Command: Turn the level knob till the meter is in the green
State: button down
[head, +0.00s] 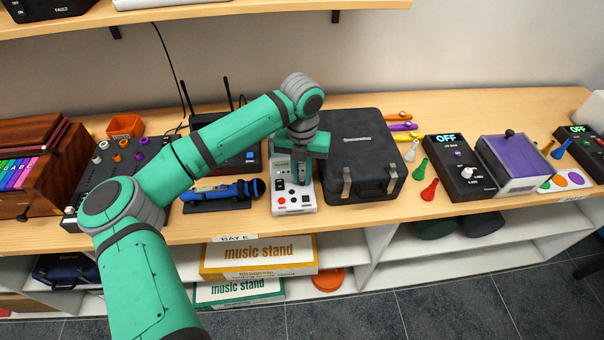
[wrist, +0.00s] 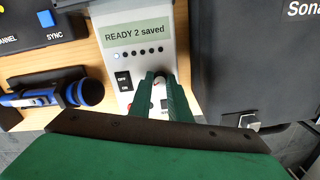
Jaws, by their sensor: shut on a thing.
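A pale grey instrument box (head: 281,196) stands on the shelf under my gripper. In the wrist view its panel (wrist: 126,31) has a display reading "READY 2 saved" (wrist: 136,34), a row of small dots with one lit pale blue, and an ON/OFF rocker switch (wrist: 123,81). My gripper (wrist: 159,78) points down at the panel right of the switch, shut on a small pale knob (wrist: 160,88) that the fingers mostly hide. In the head view my gripper (head: 301,181) covers part of the panel. I see no meter with a green zone.
A black case (head: 362,150) stands close on the right. A blue microphone (head: 222,191) lies on the left, near a dark box with a blue display. Farther right are a black box showing OFF (head: 460,167) and a purple-topped box (head: 515,160). The shelf's front edge is close.

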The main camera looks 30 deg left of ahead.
aim_at(302, 179)
jog(key=m, duration=0.3)
jog(key=shift+m, duration=2.4)
jog(key=c, duration=1.7)
grip_release()
jog(key=shift+o, duration=0.2)
jog(key=shift+r, duration=0.15)
notch_tip(302, 179, up, 11)
jog(key=shift+f, duration=0.2)
